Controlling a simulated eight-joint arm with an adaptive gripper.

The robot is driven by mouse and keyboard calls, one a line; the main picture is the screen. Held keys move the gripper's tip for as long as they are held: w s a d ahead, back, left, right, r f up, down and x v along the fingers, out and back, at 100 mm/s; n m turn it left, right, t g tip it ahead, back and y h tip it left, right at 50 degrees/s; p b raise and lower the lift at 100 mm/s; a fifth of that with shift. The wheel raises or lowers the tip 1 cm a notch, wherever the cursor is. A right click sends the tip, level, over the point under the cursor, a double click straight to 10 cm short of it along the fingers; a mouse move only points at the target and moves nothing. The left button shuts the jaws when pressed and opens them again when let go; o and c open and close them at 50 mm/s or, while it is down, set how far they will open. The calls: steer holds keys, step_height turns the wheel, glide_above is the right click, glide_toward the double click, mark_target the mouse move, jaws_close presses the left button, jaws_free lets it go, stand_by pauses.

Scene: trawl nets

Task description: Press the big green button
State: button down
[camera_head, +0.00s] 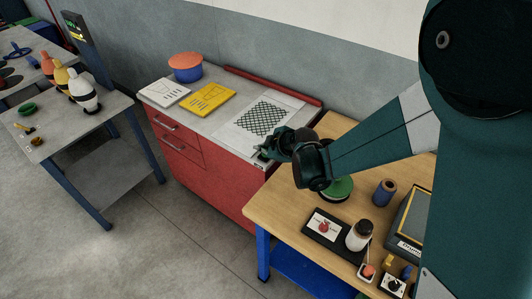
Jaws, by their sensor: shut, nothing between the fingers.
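A round green top on a dark round base, which looks like the big green button (341,190), sits on the wooden bench (275,215). My wrist partly hides its left and upper side. My gripper (263,151) is shut and empty. It points left, over the right front edge of the red cabinet's top, up and to the left of the green button in the picture and apart from it. Its exact height above the cabinet cannot be told.
Beside the button stand a blue spool (384,192), a white bottle with a dark cap (359,236) and a black tray with a card (323,228). The red cabinet (220,175) holds a net sheet (235,132), a yellow board (208,98) and a pot (185,67).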

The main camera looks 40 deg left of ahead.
steer(key=shift+f, duration=0.15)
steer(key=shift+r, duration=0.2)
stand_by(0.3)
steer(key=shift+r, duration=0.55)
step_height(320, 180, up, 6)
steer(key=p, duration=0.3)
stand_by(0.7)
stand_by(0.3)
stand_by(0.4)
